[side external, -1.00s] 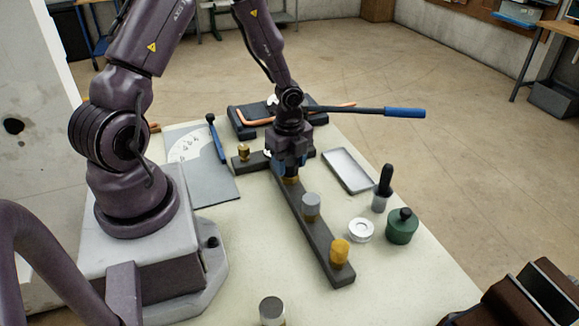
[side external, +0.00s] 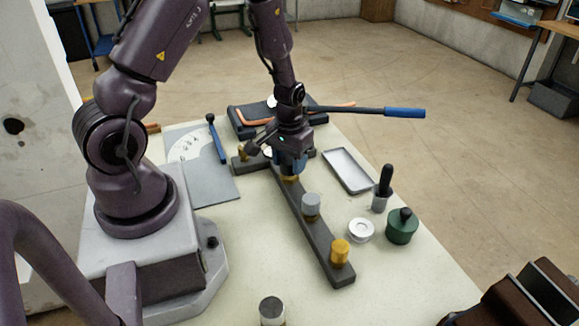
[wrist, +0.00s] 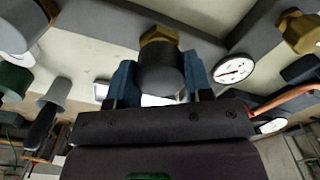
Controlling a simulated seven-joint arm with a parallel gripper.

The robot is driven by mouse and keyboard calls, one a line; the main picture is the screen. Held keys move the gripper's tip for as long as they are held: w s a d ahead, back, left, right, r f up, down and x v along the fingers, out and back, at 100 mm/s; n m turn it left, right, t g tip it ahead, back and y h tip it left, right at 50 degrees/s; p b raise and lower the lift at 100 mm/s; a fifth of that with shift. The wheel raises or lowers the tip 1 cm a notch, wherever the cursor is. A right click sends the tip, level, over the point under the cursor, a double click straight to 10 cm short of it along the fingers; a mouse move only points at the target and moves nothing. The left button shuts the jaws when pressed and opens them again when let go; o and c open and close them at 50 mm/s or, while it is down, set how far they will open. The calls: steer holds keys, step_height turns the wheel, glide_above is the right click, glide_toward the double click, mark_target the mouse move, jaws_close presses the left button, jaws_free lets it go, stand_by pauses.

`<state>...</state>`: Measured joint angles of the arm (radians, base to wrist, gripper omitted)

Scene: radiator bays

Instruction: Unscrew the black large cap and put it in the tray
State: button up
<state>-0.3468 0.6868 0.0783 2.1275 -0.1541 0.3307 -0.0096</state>
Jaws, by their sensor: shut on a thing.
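The black large cap (wrist: 160,68) sits between the blue fingers of my gripper (wrist: 158,82) in the wrist view, against a brass hex fitting (wrist: 158,36) on the dark bar. My gripper (side external: 290,165) is shut on the cap at the far part of the bar (side external: 313,236) in the side view, where the fingers hide the cap. Brass shows just below the fingers. I cannot tell whether the threads are still engaged. The grey tray (side external: 348,171) lies to the right of the gripper, and its floor looks empty.
A grey cap (side external: 311,203) and a yellow cap (side external: 340,251) stand on the bar nearer the camera. A white ring (side external: 361,230), a green pot (side external: 402,226) and a black-handled brush (side external: 383,187) stand right. A blue-handled lever (side external: 390,112) extends behind the tray.

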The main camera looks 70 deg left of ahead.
steer(key=shift+r, duration=2.35)
steer(key=shift+d+r, duration=0.1)
steer(key=shift+r, duration=0.05)
steer(key=w+d+r+m, duration=0.3)
steer(key=w+m, duration=0.1)
glide_above(347, 169)
steer(key=s, duration=0.1)
steer(key=f, duration=0.8)
steer(key=shift+d+f, duration=0.2)
steer(key=shift+w+a+f, duration=0.1)
steer(key=shift+w+f, duration=0.25)
steer(key=shift+f, duration=0.15)
steer(key=shift+w+f, duration=0.15)
steer(key=shift+f, duration=1.5)
steer(key=shift+f, duration=0.2)
